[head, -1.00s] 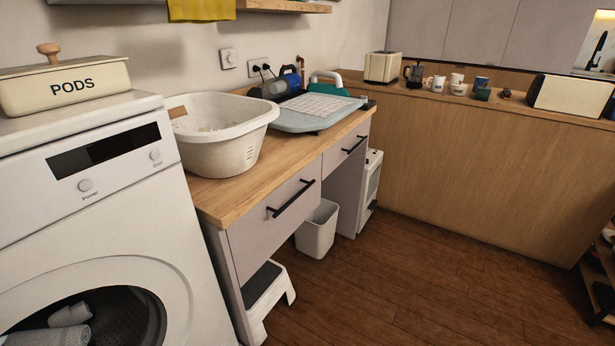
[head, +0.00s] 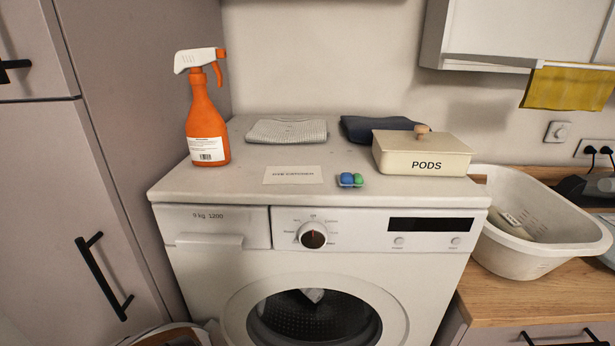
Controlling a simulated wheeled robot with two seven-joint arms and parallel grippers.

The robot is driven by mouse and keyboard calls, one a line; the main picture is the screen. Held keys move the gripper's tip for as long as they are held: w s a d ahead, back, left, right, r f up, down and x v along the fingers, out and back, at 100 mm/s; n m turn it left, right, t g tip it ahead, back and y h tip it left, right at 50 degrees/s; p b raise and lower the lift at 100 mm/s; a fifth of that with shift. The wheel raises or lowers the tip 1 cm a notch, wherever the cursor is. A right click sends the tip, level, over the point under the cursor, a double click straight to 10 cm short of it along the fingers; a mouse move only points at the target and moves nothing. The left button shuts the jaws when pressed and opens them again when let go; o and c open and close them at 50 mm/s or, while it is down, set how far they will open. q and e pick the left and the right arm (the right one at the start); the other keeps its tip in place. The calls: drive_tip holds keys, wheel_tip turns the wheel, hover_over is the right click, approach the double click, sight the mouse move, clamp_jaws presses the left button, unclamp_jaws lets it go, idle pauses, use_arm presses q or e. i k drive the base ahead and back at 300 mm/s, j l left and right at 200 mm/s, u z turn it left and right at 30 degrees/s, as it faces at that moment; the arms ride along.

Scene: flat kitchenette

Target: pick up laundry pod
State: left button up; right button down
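A small blue and green laundry pod (head: 351,180) lies on top of the white washing machine (head: 225,188), near its front edge. It sits in front of a closed cream box marked PODS (head: 421,155) and to the right of a small printed card (head: 293,175). Neither of my grippers shows in the head view.
An orange spray bottle (head: 207,115) stands at the left of the machine top. A grey folded cloth (head: 287,131) and a dark cloth (head: 377,128) lie at the back. A white basin (head: 524,251) stands on the wooden counter (head: 545,292) at right. A tall cabinet (head: 95,190) borders the left.

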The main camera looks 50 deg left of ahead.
sight(347, 179)
drive_tip(key=u, duration=1.2)
